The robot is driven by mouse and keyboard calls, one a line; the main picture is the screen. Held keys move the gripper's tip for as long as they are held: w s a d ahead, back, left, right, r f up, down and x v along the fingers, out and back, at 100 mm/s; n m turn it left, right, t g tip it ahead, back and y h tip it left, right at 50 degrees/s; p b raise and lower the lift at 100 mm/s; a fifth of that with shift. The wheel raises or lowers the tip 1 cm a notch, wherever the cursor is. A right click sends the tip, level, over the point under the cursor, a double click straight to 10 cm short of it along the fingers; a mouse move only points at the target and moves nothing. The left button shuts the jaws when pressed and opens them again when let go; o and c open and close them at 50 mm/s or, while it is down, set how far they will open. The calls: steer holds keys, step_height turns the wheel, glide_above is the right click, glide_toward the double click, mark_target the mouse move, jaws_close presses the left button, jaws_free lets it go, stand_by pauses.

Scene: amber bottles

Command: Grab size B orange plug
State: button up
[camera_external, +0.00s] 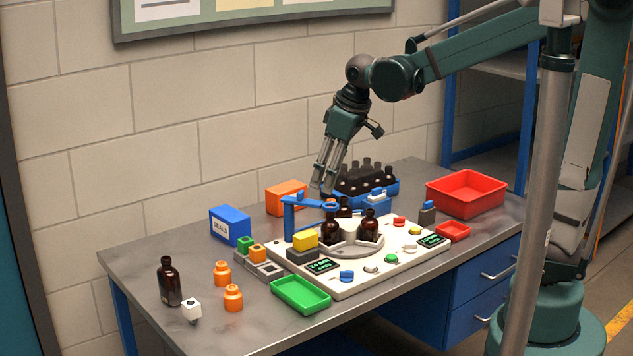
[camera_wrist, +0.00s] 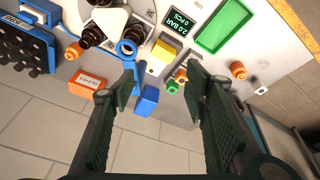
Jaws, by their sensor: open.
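Two orange round plugs stand on the bench in the external view, one (camera_external: 222,274) behind the other (camera_external: 233,298). Another orange piece (camera_wrist: 74,50) is at left. My gripper (camera_external: 322,182) is open and empty, above the back of the bench; its fingers (camera_wrist: 160,86) frame the blue box.
A blue box (camera_external: 230,225) and an orange box (camera_external: 287,197) stand at the back. A white board (camera_external: 345,285) carries amber bottles (camera_external: 368,226) and a blue arm (camera_external: 300,201). A lone bottle (camera_external: 169,282), a white cube (camera_external: 191,310) and a green tray (camera_external: 300,294) are nearer.

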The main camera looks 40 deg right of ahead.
steer(key=w+a+f+n+g+p, duration=0.1)
steer(key=w+a+f+n, duration=0.15)
steer(key=w+a, duration=0.4)
steer(key=n+g+h+p, duration=0.1)
steer(key=n+g+p, duration=0.2)
steer(key=n, duration=0.1)
glide_above(222, 264)
steer(key=f, duration=1.4)
steer(key=shift+w+d+f, duration=0.15)
steer(key=shift+d+f, duration=0.1)
steer(key=shift+f, duration=0.15)
steer(key=shift+a+f, duration=0.3)
steer(key=shift+f, duration=0.05)
steer(key=shift+f, duration=1.25)
steer(key=shift+d+f+b, duration=0.1)
steer(key=shift+f+b, duration=0.25)
steer(key=shift+f, duration=2.3)
